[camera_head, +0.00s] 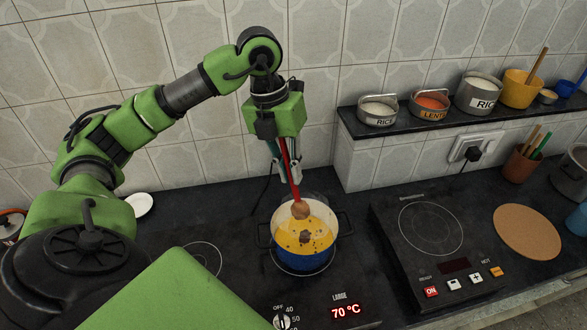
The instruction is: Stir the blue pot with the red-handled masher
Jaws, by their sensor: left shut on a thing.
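The blue pot (303,259) stands on a dark cooktop in the lower middle of the head view, with yellow contents and several dark bits in it. The red-handled masher (294,176) is upright, slightly tilted, with its round brown head at the surface of the yellow contents, inside the rim. My left gripper (287,172) is above the pot, pointing down, shut on the red handle. How deep the masher head sits is hard to tell. My right gripper is not in view.
A second hob (431,233) with buttons stands to the right, beside a round cork mat (527,231). A raised shelf (445,122) holds steel tumblers labelled rice and lentils and a yellow bowl (521,89). A white dish (139,204) lies left. The tiled wall closes the back.

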